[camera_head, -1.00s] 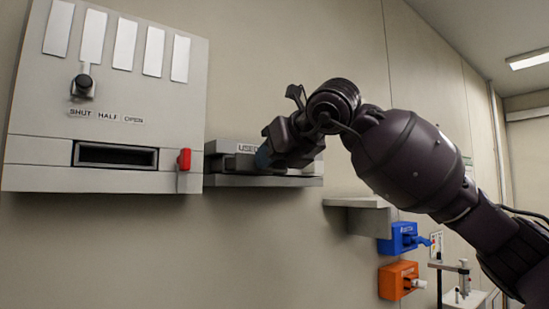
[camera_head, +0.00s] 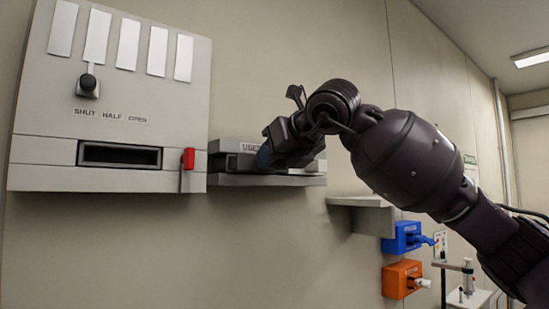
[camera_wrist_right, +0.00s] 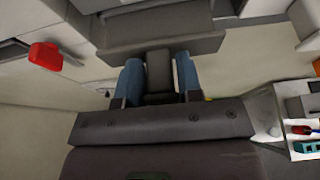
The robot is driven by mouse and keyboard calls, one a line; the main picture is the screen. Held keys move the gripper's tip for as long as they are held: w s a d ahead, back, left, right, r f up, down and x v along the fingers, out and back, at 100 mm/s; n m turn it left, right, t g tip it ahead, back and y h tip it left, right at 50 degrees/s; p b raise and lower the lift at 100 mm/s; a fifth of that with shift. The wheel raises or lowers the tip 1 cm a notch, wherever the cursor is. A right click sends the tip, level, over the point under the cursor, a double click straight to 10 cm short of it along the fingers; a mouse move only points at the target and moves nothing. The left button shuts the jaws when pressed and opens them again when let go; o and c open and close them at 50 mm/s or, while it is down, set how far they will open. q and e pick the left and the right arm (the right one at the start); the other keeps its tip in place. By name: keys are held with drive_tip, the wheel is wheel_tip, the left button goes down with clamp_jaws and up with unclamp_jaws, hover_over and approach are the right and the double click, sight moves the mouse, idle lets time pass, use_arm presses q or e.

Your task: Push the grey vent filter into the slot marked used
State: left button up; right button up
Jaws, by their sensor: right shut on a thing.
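The slot marked used is a grey wall unit (camera_head: 232,147) with a label, right of the white panel in the head view. My right gripper (camera_head: 264,158) is at its front and hides part of its opening. In the right wrist view, the blue fingertips of my right gripper (camera_wrist_right: 159,78) are shut on the grey vent filter (camera_wrist_right: 158,72), a dark grey block. The filter's far end meets the edge of the grey unit (camera_wrist_right: 160,38); how far it is inside cannot be told. My left gripper is not in view.
A white panel (camera_head: 50,120) with an open dark slot (camera_head: 120,155), a lever knob and a red handle (camera_head: 188,159) is left of the unit. A grey shelf (camera_head: 360,202), a blue box (camera_head: 402,238) and an orange box (camera_head: 401,279) are on the wall at lower right.

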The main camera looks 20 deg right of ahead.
drive_tip(key=shift+w+a, duration=0.15)
drive_tip(key=shift+w, duration=0.3)
idle(0.5)
drive_tip(key=shift+w, duration=0.15)
drive_tip(key=shift+w+a, duration=0.1)
idle(0.6)
drive_tip(key=shift+w+a, duration=0.15)
drive_tip(key=shift+w, duration=0.25)
idle(0.4)
drive_tip(key=shift+w, duration=0.2)
idle(0.5)
drive_tip(key=shift+w+a+p, duration=0.25)
drive_tip(key=shift+w+p, duration=0.05)
drive_tip(key=shift+w, duration=0.25)
idle(0.6)
drive_tip(key=o, duration=1)
